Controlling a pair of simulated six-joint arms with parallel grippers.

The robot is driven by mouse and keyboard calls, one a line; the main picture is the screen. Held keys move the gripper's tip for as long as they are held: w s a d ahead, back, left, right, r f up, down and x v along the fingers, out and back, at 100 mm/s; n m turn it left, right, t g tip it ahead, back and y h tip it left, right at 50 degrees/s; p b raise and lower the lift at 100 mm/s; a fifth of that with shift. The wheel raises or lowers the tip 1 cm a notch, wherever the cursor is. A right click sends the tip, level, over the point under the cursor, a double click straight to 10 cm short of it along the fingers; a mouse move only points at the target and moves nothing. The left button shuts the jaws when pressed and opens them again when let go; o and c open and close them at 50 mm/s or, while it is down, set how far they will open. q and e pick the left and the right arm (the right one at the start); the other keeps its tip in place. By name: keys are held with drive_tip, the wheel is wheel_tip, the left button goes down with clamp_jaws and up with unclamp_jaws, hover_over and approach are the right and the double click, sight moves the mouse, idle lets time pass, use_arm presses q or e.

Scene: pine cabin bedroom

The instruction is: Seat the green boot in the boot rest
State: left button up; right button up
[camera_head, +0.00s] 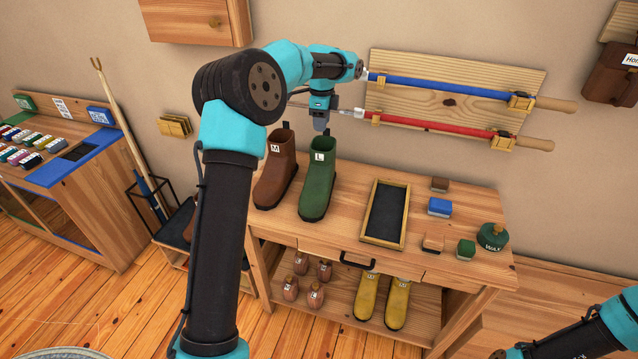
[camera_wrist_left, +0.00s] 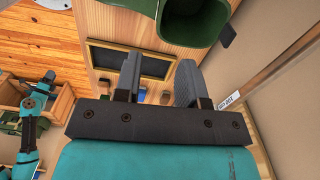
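The green boot (camera_head: 318,188), labelled L, stands upright on the bench top. My left gripper (camera_head: 321,125) is just above and behind its top, seen nearly edge-on. In the left wrist view, the fingers (camera_wrist_left: 158,75) are apart with nothing held between them. The boot's open top (camera_wrist_left: 190,22) shows beyond the fingertips. A wood-framed dark tray, which looks like the boot rest (camera_head: 404,218), lies empty to the boot's right; it also shows in the left wrist view (camera_wrist_left: 158,74). My right arm shows at the lower right, but its gripper is not visible.
A brown boot (camera_head: 275,172) labelled M stands close to the green boot's left. Small blocks and a green wax tin (camera_head: 492,238) sit right of the tray. Blue and red poles (camera_head: 440,126) hang on a wall board behind. Yellow boots (camera_head: 397,304) stand on the lower shelf.

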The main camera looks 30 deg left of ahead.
sight(320, 152)
use_arm(q)
wheel_tip(320, 152, down, 8)
drive_tip(key=shift+f, duration=0.15)
idle(0.4)
drive_tip(key=shift+s+a+f, duration=0.1)
drive_tip(key=shift+f, duration=1.2)
drive_tip(key=shift+s+a+f, duration=0.1)
drive_tip(key=shift+f, duration=1.2)
drive_tip(key=shift+c, duration=0.2)
clamp_jaws()
